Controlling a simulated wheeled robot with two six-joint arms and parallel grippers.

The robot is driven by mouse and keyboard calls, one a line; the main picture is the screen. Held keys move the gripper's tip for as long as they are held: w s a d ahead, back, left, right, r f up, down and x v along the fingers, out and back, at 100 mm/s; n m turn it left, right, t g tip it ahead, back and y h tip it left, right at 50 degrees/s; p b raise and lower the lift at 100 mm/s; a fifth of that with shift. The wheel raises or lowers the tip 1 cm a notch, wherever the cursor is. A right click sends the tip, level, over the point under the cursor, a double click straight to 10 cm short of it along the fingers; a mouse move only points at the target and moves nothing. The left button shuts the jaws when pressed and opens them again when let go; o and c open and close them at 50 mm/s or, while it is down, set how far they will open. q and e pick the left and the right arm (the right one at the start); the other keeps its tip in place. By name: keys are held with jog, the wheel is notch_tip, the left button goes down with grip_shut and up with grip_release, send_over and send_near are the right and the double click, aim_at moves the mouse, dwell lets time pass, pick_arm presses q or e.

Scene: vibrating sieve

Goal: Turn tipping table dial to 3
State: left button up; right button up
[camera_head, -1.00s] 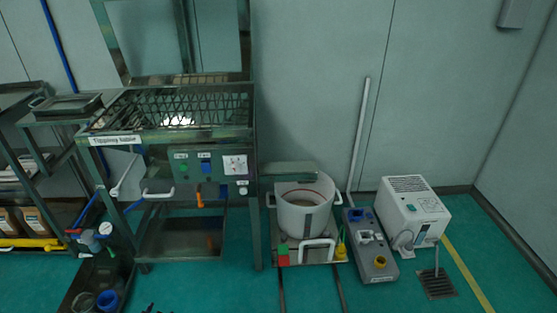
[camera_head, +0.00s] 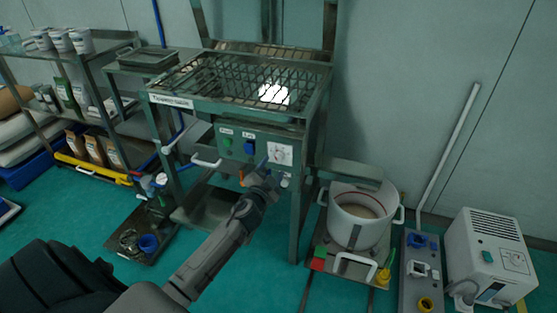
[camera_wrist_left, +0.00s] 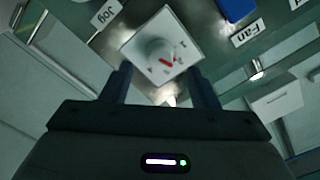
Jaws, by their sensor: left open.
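The tipping table (camera_head: 172,101) stands in the middle left of the head view, with a mesh top and a green-grey control panel. Its dial plate (camera_head: 281,154) is white and sits at the right of the panel. In the left wrist view the dial (camera_wrist_left: 160,51) is a round white knob with a red pointer on a numbered plate, seen rotated. My left gripper (camera_head: 266,174) is just in front of the panel by the dial. Its fingers (camera_wrist_left: 163,88) are open, with the knob ahead between them and apart from them. My right gripper is out of view.
A green button (camera_head: 227,143) and a blue button (camera_head: 249,148) are left of the dial. A white bucket (camera_head: 358,219) stands at right, beside a grey control box (camera_head: 419,270) and a white machine (camera_head: 488,250). A shelf is at far left.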

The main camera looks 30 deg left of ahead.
aim_at(277, 160)
pick_arm(q)
jog(key=shift+x, duration=2.2)
jog(key=shift+c, duration=0.2)
jog(key=c, duration=0.9)
